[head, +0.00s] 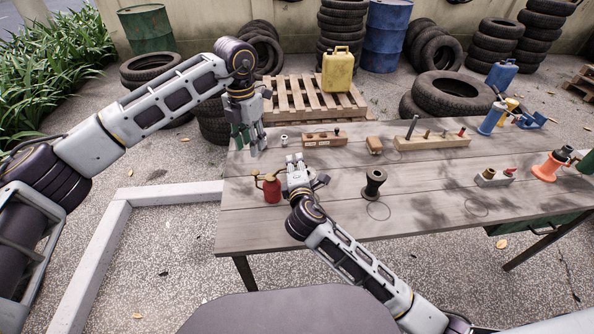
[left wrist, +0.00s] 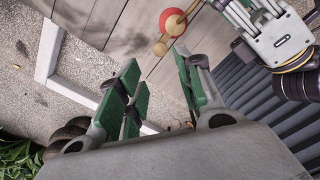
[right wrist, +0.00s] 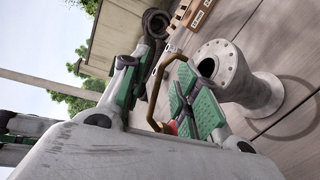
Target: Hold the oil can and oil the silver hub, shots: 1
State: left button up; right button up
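The red oil can (head: 272,189) with brass parts stands on the table at the left. It also shows from above in the left wrist view (left wrist: 172,21). My right gripper (head: 295,161) is just right of the can. In the right wrist view (right wrist: 160,92) its fingers are apart, with the can's bent brass tube in the gap; contact is unclear. My left gripper (head: 253,148) is open and empty at the table's left edge.
Behind are a small silver part (head: 284,140), a wooden block (head: 324,139) and a long peg rack (head: 432,142). An orange hub (head: 551,167) and a blue can (head: 492,118) stand at the right.

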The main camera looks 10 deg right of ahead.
jog(key=shift+w, duration=0.1)
grip_shut()
pick_arm(q)
jog(key=shift+c, duration=0.4)
